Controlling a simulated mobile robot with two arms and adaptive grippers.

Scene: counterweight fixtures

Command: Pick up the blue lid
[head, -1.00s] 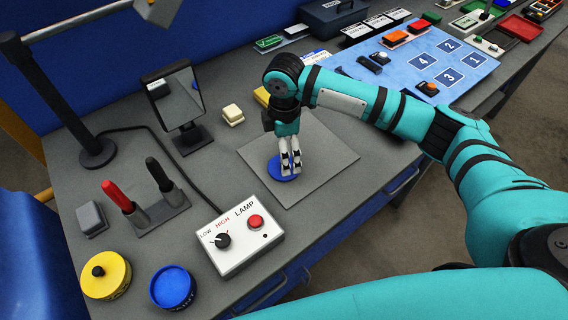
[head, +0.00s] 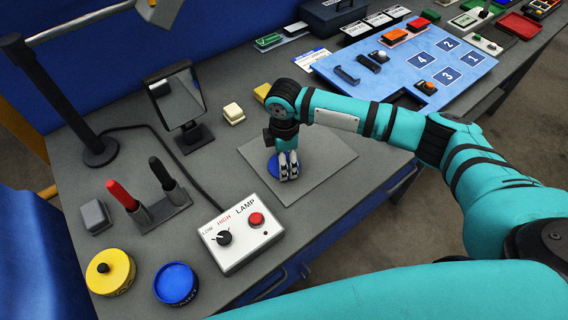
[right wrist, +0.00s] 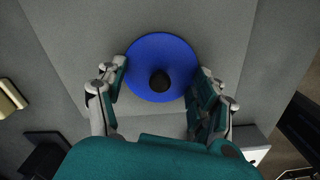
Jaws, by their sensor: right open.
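The blue lid (right wrist: 160,55) is a round disc with a dark knob (right wrist: 159,82) at its middle. It lies on the grey mat (head: 318,165) on the workbench; in the head view the lid (head: 273,167) is partly hidden behind my right gripper (head: 288,177). In the right wrist view my right gripper (right wrist: 157,92) is open, its fingers on either side of the lid, with the knob between them. I cannot tell whether the fingers touch the lid. My left gripper is not in view.
A lamp control box (head: 240,235) stands close in front of the mat. An open blue container (head: 176,285) and a yellow-lidded one (head: 110,271) stand at the front left. A mirror (head: 178,100) stands behind. A blue numbered board (head: 405,70) lies to the right.

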